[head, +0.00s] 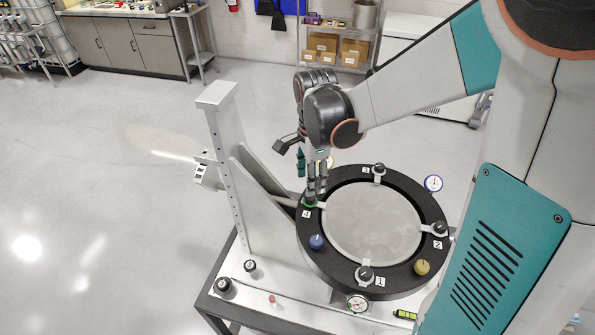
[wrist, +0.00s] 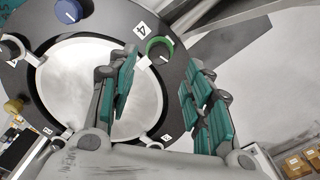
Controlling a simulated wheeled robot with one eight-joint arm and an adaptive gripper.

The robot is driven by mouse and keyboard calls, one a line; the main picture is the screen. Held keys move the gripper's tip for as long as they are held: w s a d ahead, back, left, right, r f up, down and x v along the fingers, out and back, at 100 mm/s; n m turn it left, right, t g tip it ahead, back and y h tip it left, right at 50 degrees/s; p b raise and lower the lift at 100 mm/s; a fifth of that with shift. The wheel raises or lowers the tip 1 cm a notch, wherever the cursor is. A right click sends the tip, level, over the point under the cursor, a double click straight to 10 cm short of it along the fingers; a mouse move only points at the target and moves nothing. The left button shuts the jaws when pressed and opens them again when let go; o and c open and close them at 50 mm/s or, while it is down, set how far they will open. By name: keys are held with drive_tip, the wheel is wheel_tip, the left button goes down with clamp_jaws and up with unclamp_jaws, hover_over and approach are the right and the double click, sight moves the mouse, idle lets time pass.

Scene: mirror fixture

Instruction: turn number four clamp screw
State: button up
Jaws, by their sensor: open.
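The mirror fixture is a black ring (head: 400,280) around a round grey mirror (head: 372,222). The number four clamp screw (head: 309,203) sits at the ring's left, by the "4" label, with a green collar. My gripper (head: 316,190) is at this screw in the head view and partly covers it. In the wrist view the green-collared screw (wrist: 159,48) shows beyond and between the teal-padded fingers of my gripper (wrist: 165,85). The fingers are spread apart with nothing between the pads. Contact with the screw cannot be told.
Black clamp screws sit at label 1 (head: 365,274), label 2 (head: 440,229) and label 3 (head: 379,169). A blue knob (head: 317,242) and a yellow knob (head: 422,267) are on the ring. A grey upright post (head: 226,160) stands left of the ring. Open floor lies farther left.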

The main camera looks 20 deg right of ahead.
sight(310, 198)
drive_tip(key=shift+f, duration=3.15)
drive_tip(key=c, duration=1.1)
